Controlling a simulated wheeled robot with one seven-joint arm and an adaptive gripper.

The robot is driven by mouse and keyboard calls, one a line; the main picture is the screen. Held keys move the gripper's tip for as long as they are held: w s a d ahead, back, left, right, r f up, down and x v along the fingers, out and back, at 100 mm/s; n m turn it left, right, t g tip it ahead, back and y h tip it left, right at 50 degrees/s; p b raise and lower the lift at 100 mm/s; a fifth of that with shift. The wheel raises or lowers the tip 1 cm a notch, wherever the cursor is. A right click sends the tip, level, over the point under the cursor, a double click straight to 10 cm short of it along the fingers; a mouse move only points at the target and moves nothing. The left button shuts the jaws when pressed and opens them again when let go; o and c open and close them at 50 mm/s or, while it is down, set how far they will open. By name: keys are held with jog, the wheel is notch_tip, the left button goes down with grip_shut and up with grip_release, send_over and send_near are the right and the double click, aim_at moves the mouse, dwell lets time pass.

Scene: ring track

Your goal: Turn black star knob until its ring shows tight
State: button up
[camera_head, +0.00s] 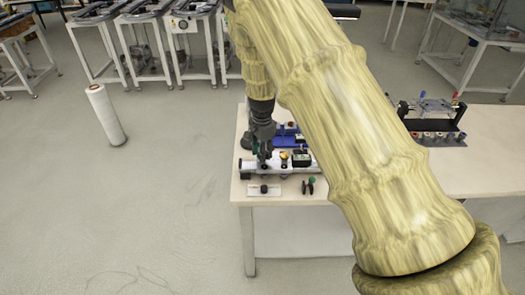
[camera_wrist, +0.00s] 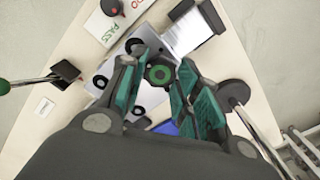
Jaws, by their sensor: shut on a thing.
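The black star knob (camera_wrist: 159,73) shows in the wrist view as a dark round piece with a green ring around its centre. It sits on a white fixture (camera_wrist: 113,70) that has several black round parts. My gripper (camera_wrist: 158,86) has its green-padded fingers on either side of the knob and is shut on it. In the head view my gripper (camera_head: 264,156) points down at the white fixture (camera_head: 283,170) near the table's left end and hides the knob there.
In the wrist view a plate marked PASS (camera_wrist: 112,24) lies close by. A black rack (camera_head: 432,130) stands further right on the table (camera_head: 400,178).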

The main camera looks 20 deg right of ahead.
jog(key=shift+w+d+r+m, duration=0.1)
jog(key=shift+w+r+m, duration=0.2)
jog(key=shift+m, duration=0.3)
jog(key=o, duration=1)
jog(key=shift+s, duration=0.1)
jog(key=shift+s+f, duration=0.1)
jog(key=shift+f, duration=0.05)
notch_tip(320, 180, up, 12)
